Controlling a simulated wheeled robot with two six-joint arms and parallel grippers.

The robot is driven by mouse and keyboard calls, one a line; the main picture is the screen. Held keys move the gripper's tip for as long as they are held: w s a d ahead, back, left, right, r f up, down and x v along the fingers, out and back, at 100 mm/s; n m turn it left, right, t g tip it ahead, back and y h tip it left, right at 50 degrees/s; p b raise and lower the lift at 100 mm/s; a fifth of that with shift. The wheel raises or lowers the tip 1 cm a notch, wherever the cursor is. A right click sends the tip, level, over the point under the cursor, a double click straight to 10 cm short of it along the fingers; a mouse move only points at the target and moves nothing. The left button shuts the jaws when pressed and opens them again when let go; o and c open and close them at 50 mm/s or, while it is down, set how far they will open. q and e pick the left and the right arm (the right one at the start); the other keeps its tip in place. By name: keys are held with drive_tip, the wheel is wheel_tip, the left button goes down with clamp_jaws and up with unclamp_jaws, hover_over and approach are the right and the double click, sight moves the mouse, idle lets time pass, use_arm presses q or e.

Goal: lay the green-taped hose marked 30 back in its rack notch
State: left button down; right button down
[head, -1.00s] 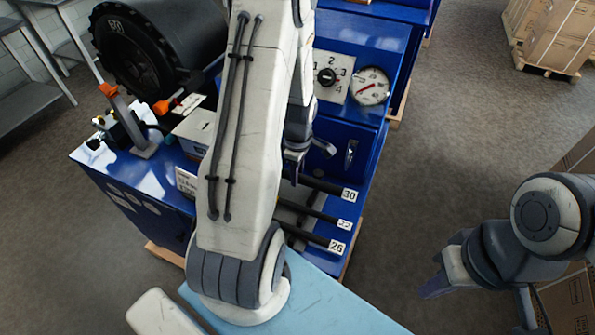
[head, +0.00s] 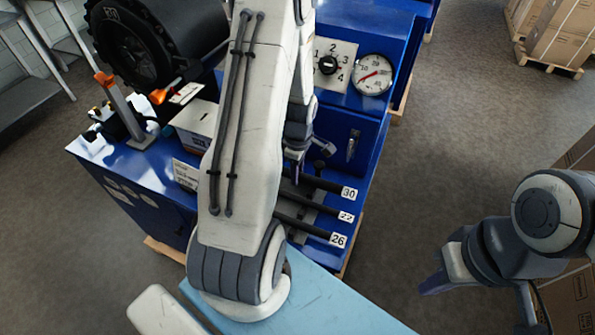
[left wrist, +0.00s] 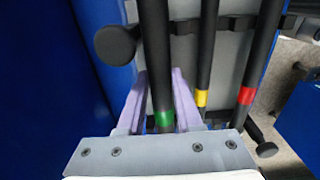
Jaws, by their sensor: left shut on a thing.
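The hose marked 30 (head: 325,184) is black, with its white end tag facing front in the head view. In the left wrist view its green tape band (left wrist: 164,118) sits between the lilac fingers of my left gripper (left wrist: 163,90), which is shut on the hose. In the head view my left gripper (head: 294,172) points down at this hose, partly hidden by my arm. The hose runs beside a black knob and the notched rack bar (left wrist: 235,24); I cannot tell whether it is seated. My right gripper (head: 437,284) is away from the rack, its opening unclear.
Yellow-taped (left wrist: 202,98) and red-taped (left wrist: 246,96) hoses lie alongside. In the head view, hose 26 (head: 310,227) is nearest the front. A blue machine panel has a selector dial (head: 328,65) and round gauge (head: 373,75).

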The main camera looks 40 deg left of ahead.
use_arm(q)
drive_tip(key=shift+f+b, duration=0.4)
drive_tip(key=shift+f, duration=0.1)
drive_tip(key=c, duration=0.5)
unclamp_jaws()
drive_tip(key=shift+r+p, duration=2.45)
drive_tip(key=shift+r, duration=0.6)
